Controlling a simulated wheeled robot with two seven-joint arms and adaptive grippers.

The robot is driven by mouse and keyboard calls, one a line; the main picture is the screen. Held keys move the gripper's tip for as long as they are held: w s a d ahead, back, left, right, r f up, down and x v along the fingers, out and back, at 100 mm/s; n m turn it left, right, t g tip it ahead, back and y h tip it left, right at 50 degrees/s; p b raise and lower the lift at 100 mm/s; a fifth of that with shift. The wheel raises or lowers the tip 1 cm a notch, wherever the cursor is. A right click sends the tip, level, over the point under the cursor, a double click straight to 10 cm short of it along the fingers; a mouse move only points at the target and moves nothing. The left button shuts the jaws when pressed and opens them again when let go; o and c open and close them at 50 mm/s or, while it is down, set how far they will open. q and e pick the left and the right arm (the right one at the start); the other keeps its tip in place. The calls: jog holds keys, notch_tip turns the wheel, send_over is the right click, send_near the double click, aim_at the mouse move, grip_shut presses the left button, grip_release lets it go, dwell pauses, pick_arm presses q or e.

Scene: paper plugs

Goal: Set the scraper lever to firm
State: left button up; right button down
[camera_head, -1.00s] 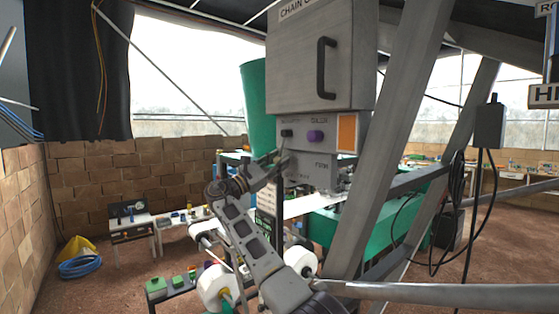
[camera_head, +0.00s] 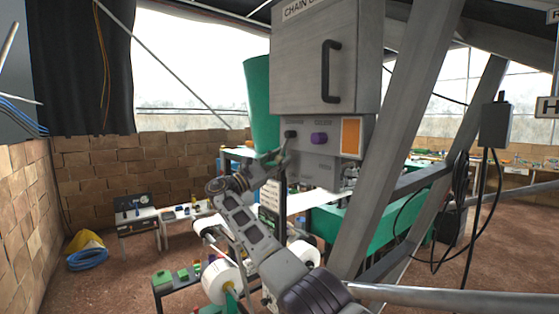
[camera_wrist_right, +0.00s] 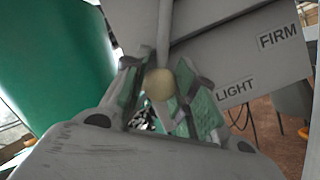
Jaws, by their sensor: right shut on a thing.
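The scraper lever shows in the right wrist view as a grey bar with a pale round knob (camera_wrist_right: 160,85). My right gripper (camera_wrist_right: 160,95) is shut on the lever at its knob, with a green-padded finger on each side. The "LIGHT" label (camera_wrist_right: 236,92) lies just right of the knob, and the "FIRM" label (camera_wrist_right: 278,38) lies farther right and up. In the head view, my right gripper (camera_head: 283,158) is at the left side of the grey control box (camera_head: 318,174); the lever is too small to make out there. My left gripper is not in view.
A grey cabinet (camera_head: 312,65) with a black handle stands above the box. A purple knob (camera_head: 319,138) and an orange panel (camera_head: 350,138) are on its face. A green hopper (camera_head: 260,105) is behind the gripper. A slanted steel beam (camera_head: 405,130) stands to the right.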

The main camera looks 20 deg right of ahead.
jog(key=c, duration=1.1)
grip_release()
jog(key=v, duration=1.2)
